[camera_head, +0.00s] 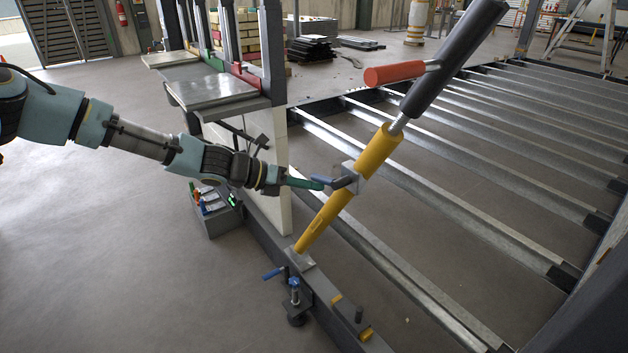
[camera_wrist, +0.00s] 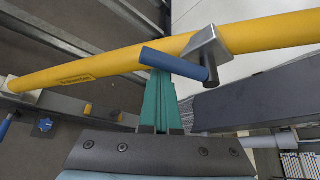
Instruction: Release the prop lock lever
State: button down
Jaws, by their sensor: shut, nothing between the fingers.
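The prop is a slanted yellow tube (camera_head: 376,152) with a dark grey upper tube (camera_head: 455,55); its foot rests on the frame beam. The prop lock lever (camera_head: 345,182) has a dark blue grip and a grey metal bracket (camera_head: 352,172) on the yellow tube. In the wrist view, the lever's blue grip (camera_wrist: 170,62) crosses in front of my fingertips, beside the bracket (camera_wrist: 207,46). My gripper (camera_head: 318,184) has green fingers, shut and empty, reaching the lever from the left. In the wrist view the fingers (camera_wrist: 159,82) are together, their tips partly hidden by the grip. I cannot tell whether they touch it.
A red handle (camera_head: 401,74) sticks out from the upper tube. A white panel (camera_head: 272,165) stands left of the prop, near my arm. Blue-handled clamps (camera_head: 294,290) sit on the beam below. Metal crossbars (camera_head: 450,205) span the floor to the right.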

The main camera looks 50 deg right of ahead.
jog(key=shift+w+d+r+m+t+p, duration=0.1)
jog(key=shift+w+r+m+t+p, duration=0.1)
jog(key=shift+r+m+t+p, duration=0.5)
notch_tip(320, 180, up, 3)
jog(key=p, duration=0.4)
jog(key=shift+g, duration=0.3)
jog(key=shift+d+r, duration=0.15)
jog(key=shift+r, duration=0.1)
jog(key=shift+f, duration=0.15)
notch_tip(320, 180, down, 4)
jog(key=w+a, duration=0.2)
jog(key=a+r+b, duration=0.1)
jog(key=a+r, duration=0.3)
jog(key=a, duration=0.3)
jog(key=shift+w+a+r+n, duration=0.2)
jog(key=shift+w+r+n, duration=0.05)
jog(key=shift+w+n, duration=0.05)
